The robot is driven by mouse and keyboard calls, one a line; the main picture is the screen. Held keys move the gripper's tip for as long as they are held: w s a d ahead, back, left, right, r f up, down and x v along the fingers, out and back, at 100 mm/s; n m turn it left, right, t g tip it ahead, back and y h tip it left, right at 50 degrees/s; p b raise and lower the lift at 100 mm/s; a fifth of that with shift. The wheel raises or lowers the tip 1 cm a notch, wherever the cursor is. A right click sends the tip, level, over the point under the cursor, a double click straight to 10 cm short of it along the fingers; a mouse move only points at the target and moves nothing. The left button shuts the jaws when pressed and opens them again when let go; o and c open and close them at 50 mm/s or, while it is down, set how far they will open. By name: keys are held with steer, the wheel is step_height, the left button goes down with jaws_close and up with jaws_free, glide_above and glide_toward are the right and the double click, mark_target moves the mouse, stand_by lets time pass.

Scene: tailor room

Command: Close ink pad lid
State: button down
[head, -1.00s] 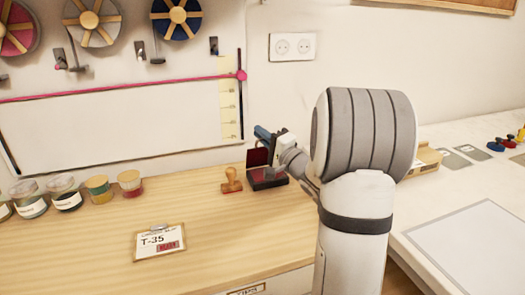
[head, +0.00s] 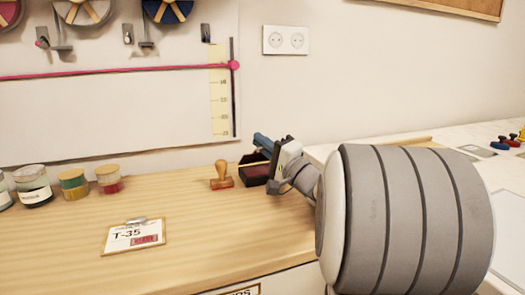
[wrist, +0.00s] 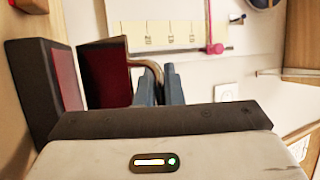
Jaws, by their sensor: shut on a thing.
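The ink pad (head: 253,175) is a dark box with a red pad, at the back of the wooden desk. It also shows at the left of the wrist view (wrist: 68,80). Its lid (wrist: 105,75), dark with a deep red inner face, stands partly open at an angle over the pad. My gripper (wrist: 160,72) has its blue fingers close together at the lid's edge, around a tan curved piece there. In the head view my gripper (head: 263,143) is above the ink pad, and its wrist partly hides the box.
A wooden stamp (head: 221,176) stands just left of the ink pad. A clipboard card (head: 136,236) lies nearer the front, and several jars (head: 75,187) stand at the left. The wall is close behind. The desk's middle is clear.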

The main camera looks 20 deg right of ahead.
steer(key=shift+s+r+y+b, duration=0.2)
steer(key=shift+s+y+b, duration=0.1)
steer(key=shift+s+b, duration=0.05)
stand_by(0.3)
steer(key=c, duration=1.8)
jaws_free()
steer(key=shift+s+r, duration=0.15)
steer(key=shift+s, duration=0.1)
steer(key=shift+c, duration=0.2)
steer(key=shift+f, duration=0.25)
steer(key=s+d+p, duration=0.2)
steer(key=s+d, duration=0.2)
steer(key=s, duration=0.8)
steer(key=shift+s+d+f, duration=0.15)
steer(key=shift+d+f, duration=0.05)
steer(key=shift+c, duration=0.2)
